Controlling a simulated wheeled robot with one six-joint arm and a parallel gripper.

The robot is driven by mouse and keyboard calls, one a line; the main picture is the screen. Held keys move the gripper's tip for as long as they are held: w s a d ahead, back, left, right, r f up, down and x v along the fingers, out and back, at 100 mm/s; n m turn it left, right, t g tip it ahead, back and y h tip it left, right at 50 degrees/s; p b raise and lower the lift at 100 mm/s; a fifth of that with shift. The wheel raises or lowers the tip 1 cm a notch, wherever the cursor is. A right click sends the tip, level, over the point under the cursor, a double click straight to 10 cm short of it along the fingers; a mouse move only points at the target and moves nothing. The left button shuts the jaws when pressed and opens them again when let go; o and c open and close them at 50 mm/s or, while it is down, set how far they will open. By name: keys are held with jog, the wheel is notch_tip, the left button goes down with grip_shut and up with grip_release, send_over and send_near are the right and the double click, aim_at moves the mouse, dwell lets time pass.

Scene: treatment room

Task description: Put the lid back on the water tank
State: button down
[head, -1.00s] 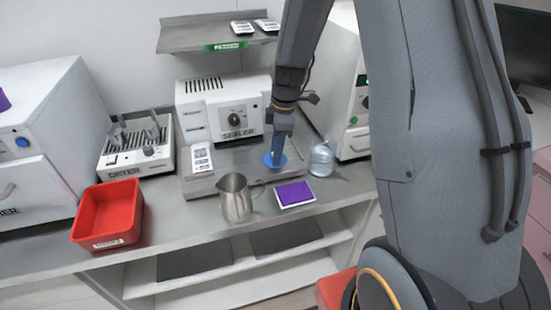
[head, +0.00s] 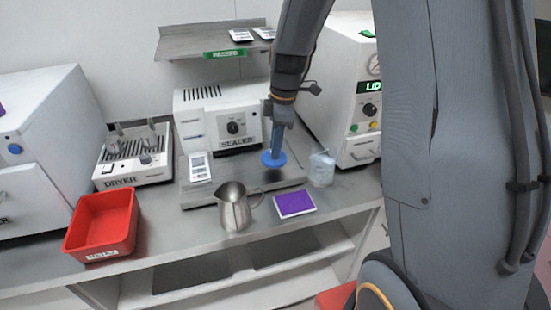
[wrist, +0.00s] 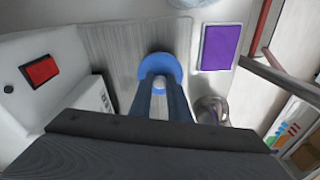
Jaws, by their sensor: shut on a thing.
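The lid is a round blue disc (head: 268,160) with a small pale knob, which shows in the wrist view (wrist: 159,83). My gripper (head: 276,151) points down and is shut on the knob, holding the lid roughly level above the grey work plate in front of the sealer. In the wrist view both fingers of my gripper (wrist: 160,90) flank the knob. A white machine (head: 345,100) at the right has a green display reading "LID". No opening of a water tank is visible; its top is partly cut off and behind my arm.
The sealer (head: 210,115) is behind, with a shelf (head: 190,44) above. A red bin (head: 102,222) and dryer (head: 133,158) are left.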

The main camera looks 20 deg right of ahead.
aim_at(282, 155)
notch_tip(282, 155, up, 4)
jog(key=shift+r+b, duration=0.1)
jog(key=shift+b, duration=0.35)
jog(key=shift+s+d+r+m+p, duration=0.2)
jog(key=shift+d+r+m+p, duration=0.3)
jog(key=shift+d+r, duration=0.35)
jog(key=s+d+r+m+p, duration=0.2)
jog(key=d+m+p, duration=0.1)
jog(key=d, duration=0.3)
jog(key=s+d+r+m+p, duration=0.3)
jog(key=d, duration=0.3)
notch_tip(282, 155, down, 7)
jog(key=b, duration=0.4)
jog(key=shift+m+t+h, duration=0.3)
jog(key=shift+t, duration=0.1)
jog(key=shift+a, duration=0.1)
jog(key=shift+w+f+p, duration=0.1)
jog(key=shift+f+p, duration=0.05)
jog(key=shift+p, duration=0.25)
dwell(1.0)
jog(key=c, duration=1.1)
grip_release()
